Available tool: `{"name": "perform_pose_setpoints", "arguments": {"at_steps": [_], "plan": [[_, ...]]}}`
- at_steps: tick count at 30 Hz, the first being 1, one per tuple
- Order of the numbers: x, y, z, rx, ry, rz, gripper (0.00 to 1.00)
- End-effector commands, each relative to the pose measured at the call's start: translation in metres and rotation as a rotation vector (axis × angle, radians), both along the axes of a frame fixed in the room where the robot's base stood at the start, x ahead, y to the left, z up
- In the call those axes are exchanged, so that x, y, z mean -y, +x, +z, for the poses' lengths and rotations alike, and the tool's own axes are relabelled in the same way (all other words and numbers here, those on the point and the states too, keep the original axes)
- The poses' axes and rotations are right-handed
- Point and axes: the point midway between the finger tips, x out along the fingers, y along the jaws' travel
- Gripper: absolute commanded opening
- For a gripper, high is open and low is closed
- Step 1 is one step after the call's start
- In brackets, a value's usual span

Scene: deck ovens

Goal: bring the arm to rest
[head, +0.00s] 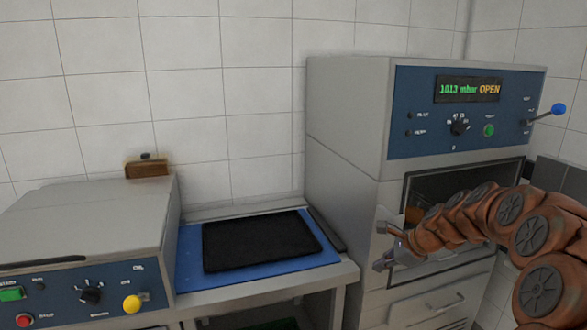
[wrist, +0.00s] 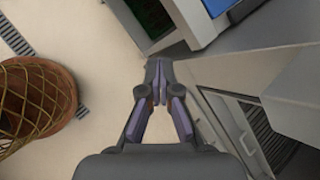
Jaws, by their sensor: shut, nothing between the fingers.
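My gripper (head: 384,247) is at the end of my orange-brown arm, in front of the right-hand oven's open chamber in the head view. In the wrist view its two fingers (wrist: 158,75) meet at the tips, shut with nothing between them. The arm comes in from the right edge of the head view and hides part of the chamber. In the wrist view the gripper is over the beige floor, beside the oven front.
The right-hand oven (head: 343,118) has a display reading "1013 mbar OPEN". A black tray (head: 262,243) lies on a blue mat (head: 190,262) on the middle counter. Another oven (head: 90,222) stands at left. A brown, netted round container (wrist: 35,100) stands on the floor.

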Motion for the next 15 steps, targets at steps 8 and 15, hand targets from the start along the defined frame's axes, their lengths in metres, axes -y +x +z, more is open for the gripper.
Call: {"name": "perform_pose_setpoints", "arguments": {"at_steps": [8,15], "plan": [[-0.061,-0.086,0.023,0.05,-0.17,0.397,0.0],[-0.089,-0.17,0.028,0.074,-0.307,0.729,0.0]]}}
